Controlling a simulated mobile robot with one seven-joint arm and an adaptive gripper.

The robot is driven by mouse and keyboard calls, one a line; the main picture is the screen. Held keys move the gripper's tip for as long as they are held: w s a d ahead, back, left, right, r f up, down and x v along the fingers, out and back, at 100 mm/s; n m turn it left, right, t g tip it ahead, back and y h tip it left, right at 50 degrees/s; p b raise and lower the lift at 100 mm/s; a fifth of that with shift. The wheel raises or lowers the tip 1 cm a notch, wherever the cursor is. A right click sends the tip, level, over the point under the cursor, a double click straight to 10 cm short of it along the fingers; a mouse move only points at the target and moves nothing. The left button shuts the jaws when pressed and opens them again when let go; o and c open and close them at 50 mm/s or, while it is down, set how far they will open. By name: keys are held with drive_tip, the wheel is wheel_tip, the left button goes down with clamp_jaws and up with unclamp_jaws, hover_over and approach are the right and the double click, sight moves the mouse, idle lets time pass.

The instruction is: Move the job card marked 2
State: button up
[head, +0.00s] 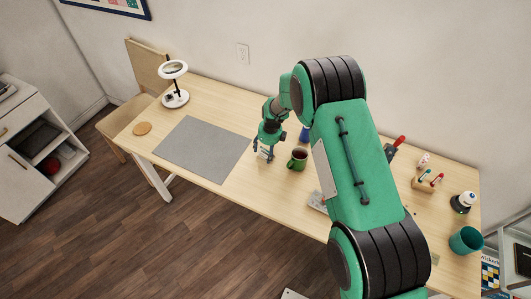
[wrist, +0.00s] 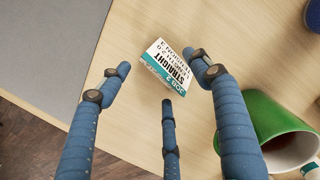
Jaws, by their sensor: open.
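The job card (wrist: 166,62) is a small white card with a teal band reading "JOB 2" and the word "STRAIGHT", upside down in the wrist view. It is on the wooden table just right of the grey mat. My gripper (wrist: 162,80) has three blue fingers spread apart around the near part of the card, with nothing held. I cannot tell whether any finger touches the card. In the head view my gripper (head: 263,154) points down just above the table, and the card is mostly hidden behind its fingers.
A green mug (head: 298,159) with dark liquid stands close on the right; it also shows in the wrist view (wrist: 248,118). A blue object (head: 304,134) is behind it. The grey mat (head: 205,149) is clear. A magnifier lamp (head: 175,97) and a round coaster (head: 142,128) are at left.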

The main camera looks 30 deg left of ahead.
wheel_tip(320, 180, up, 10)
drive_tip(key=d, duration=0.1)
drive_tip(key=shift+s+d+r, duration=0.25)
drive_tip(key=shift+d, duration=0.05)
idle(0.6)
